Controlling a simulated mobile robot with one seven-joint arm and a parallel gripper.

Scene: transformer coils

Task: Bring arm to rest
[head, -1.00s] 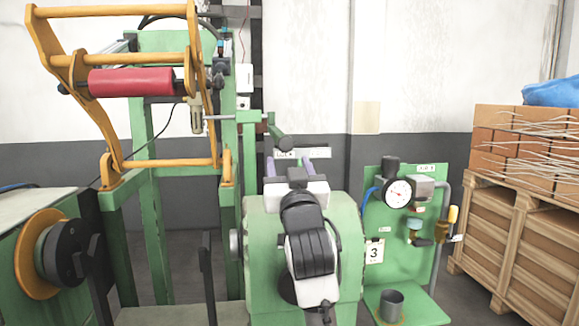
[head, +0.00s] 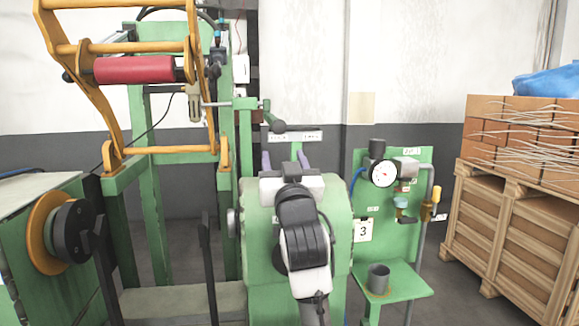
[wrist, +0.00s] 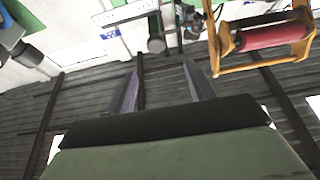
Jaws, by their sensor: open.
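My arm stands in the middle of the head view, with white and dark links folded upward. My gripper (head: 285,158) is at its top, its two greyish-purple fingers pointing up and spread apart. In the wrist view the gripper (wrist: 160,75) is open, with nothing between its fingers. No held object shows in either view.
Behind the arm stands a green machine frame (head: 159,230) with an orange swing frame (head: 170,150) and red roller (head: 134,69). An orange-rimmed spool (head: 42,232) is at left.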

